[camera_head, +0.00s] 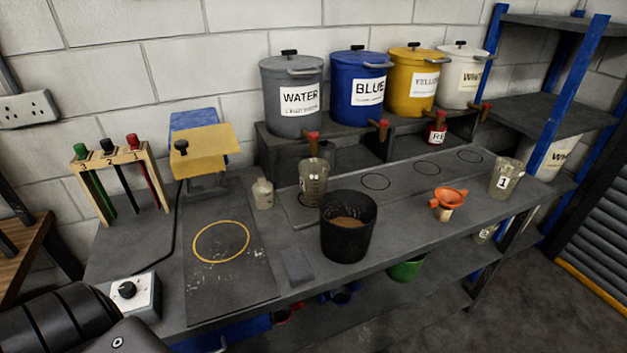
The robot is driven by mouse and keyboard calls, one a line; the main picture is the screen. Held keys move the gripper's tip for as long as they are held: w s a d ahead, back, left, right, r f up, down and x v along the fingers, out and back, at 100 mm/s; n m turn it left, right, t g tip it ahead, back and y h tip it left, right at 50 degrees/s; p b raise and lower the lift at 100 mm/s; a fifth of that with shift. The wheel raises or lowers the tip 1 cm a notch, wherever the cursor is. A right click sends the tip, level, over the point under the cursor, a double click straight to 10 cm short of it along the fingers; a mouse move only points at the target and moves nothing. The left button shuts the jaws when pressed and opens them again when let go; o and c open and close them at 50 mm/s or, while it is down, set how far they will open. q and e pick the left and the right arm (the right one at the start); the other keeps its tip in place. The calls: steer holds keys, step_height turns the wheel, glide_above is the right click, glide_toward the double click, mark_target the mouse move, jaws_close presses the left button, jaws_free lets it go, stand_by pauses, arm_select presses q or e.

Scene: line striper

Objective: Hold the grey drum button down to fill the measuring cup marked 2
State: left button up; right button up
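The grey drum (291,98) labelled WATER stands at the left end of the drum row, on a dark raised stand. A red-topped tap or button (312,137) sticks out low at its front. A clear measuring cup (313,184) stands upright just below that tap, on the bench; its marking is too small to read surely, and its contents cannot be told. Another clear cup, marked 1 (504,178), stands at the right end of the bench. Part of my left arm shows at the lower left. Neither of my grippers is in view.
Blue (357,93), yellow (412,85) and white (460,78) drums stand to the right. A black bucket (347,238) stands just in front of the cup. A small bottle (262,194) is left of it. An orange funnel (449,197) is farther right. The bench's left front is mostly clear.

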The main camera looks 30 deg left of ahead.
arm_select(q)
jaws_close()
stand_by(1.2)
